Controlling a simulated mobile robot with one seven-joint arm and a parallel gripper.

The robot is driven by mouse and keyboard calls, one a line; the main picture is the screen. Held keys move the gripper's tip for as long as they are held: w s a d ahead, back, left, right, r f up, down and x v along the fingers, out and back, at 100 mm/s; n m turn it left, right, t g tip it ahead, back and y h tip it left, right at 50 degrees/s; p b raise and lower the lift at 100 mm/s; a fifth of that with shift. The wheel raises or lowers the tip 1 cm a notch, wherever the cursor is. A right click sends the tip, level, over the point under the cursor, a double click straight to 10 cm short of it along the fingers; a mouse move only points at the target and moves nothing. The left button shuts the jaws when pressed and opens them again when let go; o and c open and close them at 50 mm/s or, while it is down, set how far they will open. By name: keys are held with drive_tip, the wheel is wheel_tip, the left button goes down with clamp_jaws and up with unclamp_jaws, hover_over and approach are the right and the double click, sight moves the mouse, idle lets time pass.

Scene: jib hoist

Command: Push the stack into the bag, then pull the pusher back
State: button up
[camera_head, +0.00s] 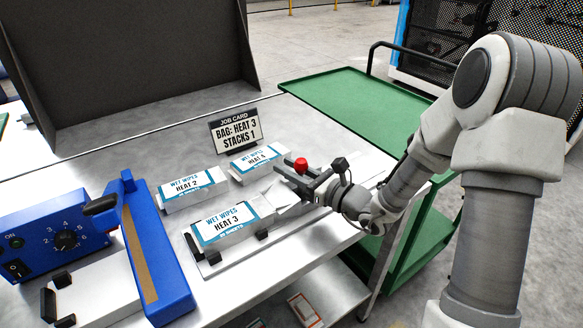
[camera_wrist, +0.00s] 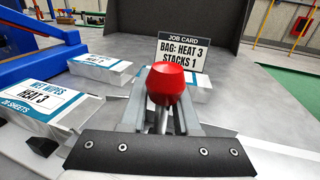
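The HEAT 3 wet-wipes stack (camera_head: 232,224) lies label up on a grey plate between small black blocks. It also shows at left in the wrist view (camera_wrist: 42,102). The pusher's red knob (camera_head: 301,164) stands to the right of that stack, and its red top is large in the wrist view (camera_wrist: 166,84). My gripper (camera_head: 298,176) is at the knob, with its grey fingers on either side of it in the wrist view (camera_wrist: 165,108). I cannot tell whether the fingers press on it. Pale sheet-like material (camera_head: 285,199) shows between stack and gripper. I cannot clearly identify the bag.
The HEAT 2 stack (camera_head: 192,188) and another wet-wipes stack (camera_head: 257,160) lie behind. The job card (camera_head: 235,131) reads BAG: HEAT 3, STACKS 1. A blue sealer (camera_head: 150,250) with a control box (camera_head: 50,235) stands at left. A green cart (camera_head: 345,105) is beyond the table at right.

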drive_tip(key=shift+o, duration=1.2)
drive_tip(key=shift+a+r, duration=0.25)
drive_tip(key=shift+r, duration=0.3)
drive_tip(key=shift+f, duration=0.1)
drive_tip(key=shift+d+f, duration=0.1)
drive_tip(key=shift+s+d, duration=0.1)
drive_tip(key=p+v, duration=0.1)
drive_tip(key=v, duration=1.6)
